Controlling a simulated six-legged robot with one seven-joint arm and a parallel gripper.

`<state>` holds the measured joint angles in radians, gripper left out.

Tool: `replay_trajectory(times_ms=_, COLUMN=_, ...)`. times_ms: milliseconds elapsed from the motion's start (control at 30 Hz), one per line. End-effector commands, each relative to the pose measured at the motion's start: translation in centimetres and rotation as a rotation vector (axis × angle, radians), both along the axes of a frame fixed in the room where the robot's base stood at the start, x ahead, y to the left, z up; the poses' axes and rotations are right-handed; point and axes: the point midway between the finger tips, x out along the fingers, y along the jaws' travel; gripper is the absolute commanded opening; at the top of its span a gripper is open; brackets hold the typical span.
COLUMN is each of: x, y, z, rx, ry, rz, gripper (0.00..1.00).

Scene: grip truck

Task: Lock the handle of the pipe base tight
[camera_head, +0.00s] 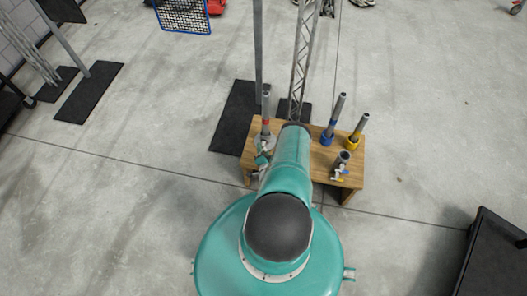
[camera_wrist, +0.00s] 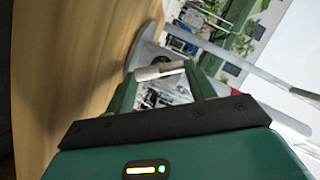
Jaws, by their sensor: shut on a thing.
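In the wrist view, my gripper (camera_wrist: 160,73) has its two green fingers on either side of a pale, short handle (camera_wrist: 157,71) and is shut on it. The grey pipe base (camera_wrist: 148,52) is just beyond the fingertips, partly hidden by them. In the head view, the pipe base (camera_head: 264,141) stands on the left part of the wooden table, with an upright grey pipe (camera_head: 266,108) with a red band. My gripper (camera_head: 262,160) shows as a small teal part in front of this base. The handle is too small to make out there.
The wooden table (camera_head: 352,168) also holds a blue-banded pipe (camera_head: 335,118), a yellow-banded pipe (camera_head: 358,130) and a short dark clamp-like piece (camera_head: 342,166) on its right. Black mats (camera_head: 232,120) lie behind. A dark box (camera_head: 497,260) stands at lower right. Open concrete floor surrounds the table.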

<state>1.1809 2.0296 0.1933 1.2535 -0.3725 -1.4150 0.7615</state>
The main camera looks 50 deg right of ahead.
Motion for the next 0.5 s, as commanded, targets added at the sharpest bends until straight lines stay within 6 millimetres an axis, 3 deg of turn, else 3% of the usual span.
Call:
replay_trajectory(times_ms=100, x=0.02, y=0.07, z=0.0, rx=0.0, ry=0.0, rz=0.0, gripper=0.32)
replay_trajectory(times_ms=133, x=0.02, y=0.09, z=0.0, rx=0.0, ry=0.0, rz=0.0, gripper=0.56)
replay_trajectory(times_ms=233, x=0.02, y=0.07, z=-0.01, rx=0.0, ry=0.0, rz=0.0, gripper=0.76)
replay_trajectory(times_ms=500, x=0.02, y=0.02, z=-0.01, rx=-0.001, ry=0.002, rz=0.0, gripper=0.76)
